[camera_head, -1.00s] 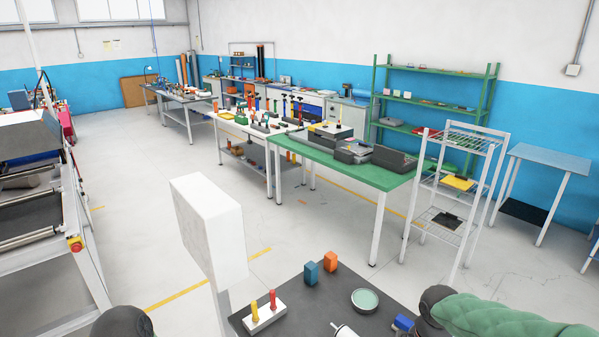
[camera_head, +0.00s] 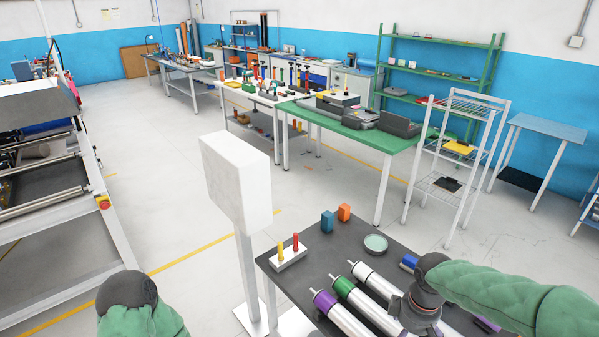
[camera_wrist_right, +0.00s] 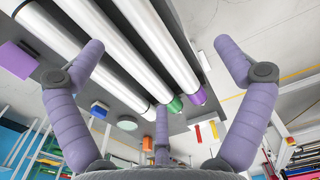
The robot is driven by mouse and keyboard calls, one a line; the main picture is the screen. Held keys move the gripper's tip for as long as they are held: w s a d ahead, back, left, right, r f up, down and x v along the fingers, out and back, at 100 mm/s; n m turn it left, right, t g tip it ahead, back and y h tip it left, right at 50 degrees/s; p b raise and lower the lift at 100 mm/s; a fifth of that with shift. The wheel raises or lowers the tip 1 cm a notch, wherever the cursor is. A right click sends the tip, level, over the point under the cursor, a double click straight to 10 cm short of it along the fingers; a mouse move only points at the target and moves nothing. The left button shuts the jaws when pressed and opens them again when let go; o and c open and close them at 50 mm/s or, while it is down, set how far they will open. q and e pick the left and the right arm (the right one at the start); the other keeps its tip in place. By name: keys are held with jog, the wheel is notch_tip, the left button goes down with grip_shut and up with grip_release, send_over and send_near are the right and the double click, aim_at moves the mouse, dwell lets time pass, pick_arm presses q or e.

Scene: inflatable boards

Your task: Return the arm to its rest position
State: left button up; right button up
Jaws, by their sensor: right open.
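My right arm (camera_head: 500,296) comes in from the right with a green padded sleeve and reaches over the dark table (camera_head: 305,262). In the wrist view my right gripper (camera_wrist_right: 160,65) has its purple padded fingers spread wide, with nothing between them. It is above the table, near three silver cylinders with a purple end (camera_head: 325,300), a green end (camera_head: 345,287) and a white end (camera_head: 363,270).
The table also holds a white block with yellow and red pegs (camera_head: 289,257), a blue block (camera_head: 327,222), an orange block (camera_head: 344,212) and a round dish (camera_head: 375,243). A white panel on a post (camera_head: 235,180) stands at its left.

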jog(key=a+f+m+y+b, duration=0.1)
jog(key=a+f+b, duration=0.15)
jog(key=f, duration=0.55)
jog(key=s+a+f+m+y+b, duration=0.1)
jog(key=a+f+m, duration=0.1)
jog(key=a+f, duration=0.35)
jog(key=a+f+m+y+b, duration=0.1)
jog(key=a+f+b, duration=0.1)
jog(key=f, duration=0.8)
pick_arm(q)
notch_tip(320, 180, down, 10)
jog(key=b, duration=0.4)
jog(key=shift+w+d, duration=0.15)
jog(key=shift+w, duration=0.15)
pick_arm(e)
jog(key=s+a+f+m, duration=0.2)
jog(key=s+f, duration=0.3)
jog(key=f, duration=0.3)
jog(key=s+a+f+m, duration=0.3)
jog(key=s+f+m, duration=0.1)
jog(key=f, duration=0.5)
jog(key=shift+s+f+y, duration=0.25)
jog(key=shift+s+y, duration=0.15)
jog(key=shift+s, duration=0.25)
